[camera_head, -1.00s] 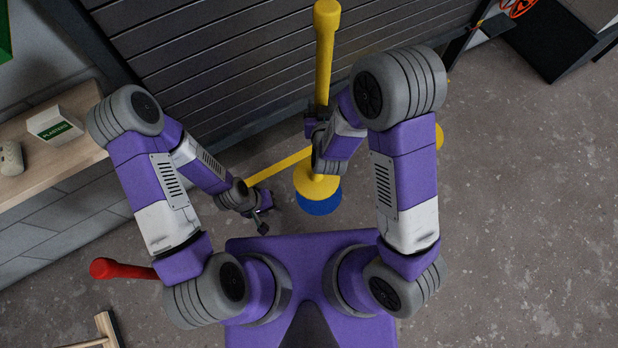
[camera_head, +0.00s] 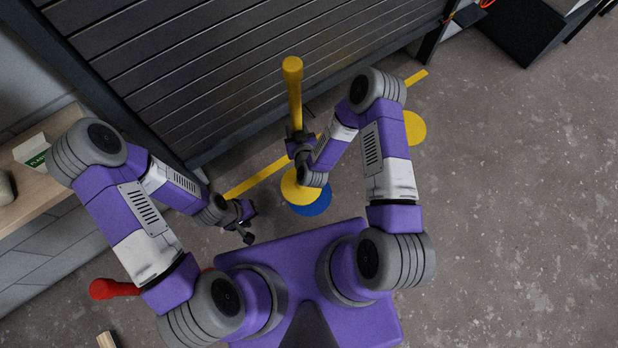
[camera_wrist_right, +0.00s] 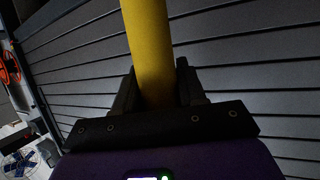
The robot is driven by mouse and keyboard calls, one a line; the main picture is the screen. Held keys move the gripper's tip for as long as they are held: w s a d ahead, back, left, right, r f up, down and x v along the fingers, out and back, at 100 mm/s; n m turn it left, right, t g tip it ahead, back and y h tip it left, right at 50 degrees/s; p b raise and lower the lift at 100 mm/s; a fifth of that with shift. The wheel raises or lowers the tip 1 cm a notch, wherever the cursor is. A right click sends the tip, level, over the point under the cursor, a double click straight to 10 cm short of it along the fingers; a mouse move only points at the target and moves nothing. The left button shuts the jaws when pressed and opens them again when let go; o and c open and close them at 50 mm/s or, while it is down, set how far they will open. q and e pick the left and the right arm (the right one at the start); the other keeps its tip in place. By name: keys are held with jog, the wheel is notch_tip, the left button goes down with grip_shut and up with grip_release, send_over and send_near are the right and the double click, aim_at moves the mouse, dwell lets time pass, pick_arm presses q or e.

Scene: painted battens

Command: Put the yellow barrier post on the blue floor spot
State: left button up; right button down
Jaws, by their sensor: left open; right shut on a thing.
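The yellow barrier post (camera_head: 294,92) stands roughly upright, with a round knob on top and a round yellow base (camera_head: 296,191). My right gripper (camera_head: 299,143) is shut around its shaft, and the shaft also shows between the fingers in the right wrist view (camera_wrist_right: 150,50). The blue floor spot (camera_head: 315,206) shows beneath the base, partly covered by it. Whether the base touches the floor, I cannot tell. My left gripper (camera_head: 243,222) is open and empty, to the left of the spot.
A yellow floor line (camera_head: 258,180) and a yellow floor spot (camera_head: 414,127) lie nearby. A red post (camera_head: 113,289) is at the lower left. A wooden bench (camera_head: 50,190) stands at the left and a grey slatted shutter (camera_head: 200,70) behind. The floor at right is clear.

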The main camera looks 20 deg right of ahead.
jog(key=d+f+m+h+b, duration=0.2)
jog(key=d+f+b, duration=0.1)
jog(key=f, duration=1.1)
jog(key=shift+s+d+h+b, duration=0.25)
jog(key=shift+d+h+b, duration=0.05)
jog(key=shift+d, duration=0.2)
jog(key=shift+f, duration=0.25)
jog(key=c, duration=0.6)
grip_release()
jog(key=shift+s, duration=0.1)
jog(key=shift+c, duration=0.2)
